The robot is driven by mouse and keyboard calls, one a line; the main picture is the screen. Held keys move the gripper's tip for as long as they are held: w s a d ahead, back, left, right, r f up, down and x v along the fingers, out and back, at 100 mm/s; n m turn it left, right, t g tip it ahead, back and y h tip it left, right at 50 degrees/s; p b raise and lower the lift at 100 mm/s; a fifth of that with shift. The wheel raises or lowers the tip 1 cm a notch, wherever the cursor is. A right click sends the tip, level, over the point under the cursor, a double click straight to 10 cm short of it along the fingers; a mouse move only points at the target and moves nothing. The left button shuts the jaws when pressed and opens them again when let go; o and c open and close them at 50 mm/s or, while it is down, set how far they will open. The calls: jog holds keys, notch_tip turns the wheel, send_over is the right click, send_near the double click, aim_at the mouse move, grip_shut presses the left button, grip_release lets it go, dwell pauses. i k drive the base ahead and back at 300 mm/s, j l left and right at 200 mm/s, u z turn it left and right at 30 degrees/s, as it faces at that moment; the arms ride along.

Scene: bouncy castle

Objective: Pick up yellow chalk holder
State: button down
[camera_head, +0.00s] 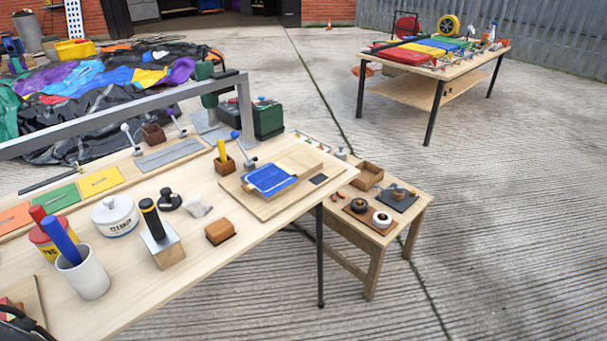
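A yellow upright stick (222,150), which looks like the yellow chalk holder, stands in a small brown wooden block (225,167) on the long light-wood workbench. Its lower end is hidden inside the block. The block sits left of a wooden board carrying a blue piece, and a blue-knobbed lever (242,151) stands close to its right. My gripper's fingers are not in view. A dark curved shape at the bottom left corner may be part of my arm; I cannot tell.
A black-topped post on a wooden block (168,250), a white lidded pot (115,216), a brown block (220,232) and a white cup (85,279) stand on the bench. A grey metal frame (100,123) runs above its far side.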

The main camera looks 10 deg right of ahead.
aim_at(221, 145)
jog(key=u, duration=0.35)
jog(key=l+u, duration=0.9)
jog(key=u, duration=0.15)
jog(key=k+l+u, duration=0.1)
jog(key=l, duration=0.25)
jog(key=k+l+u, duration=0.1)
jog(key=l, duration=0.25)
jog(key=k+l+u, duration=0.15)
jog(key=l, duration=0.4)
jog(key=i+l, duration=0.1)
jog(key=l, duration=0.3)
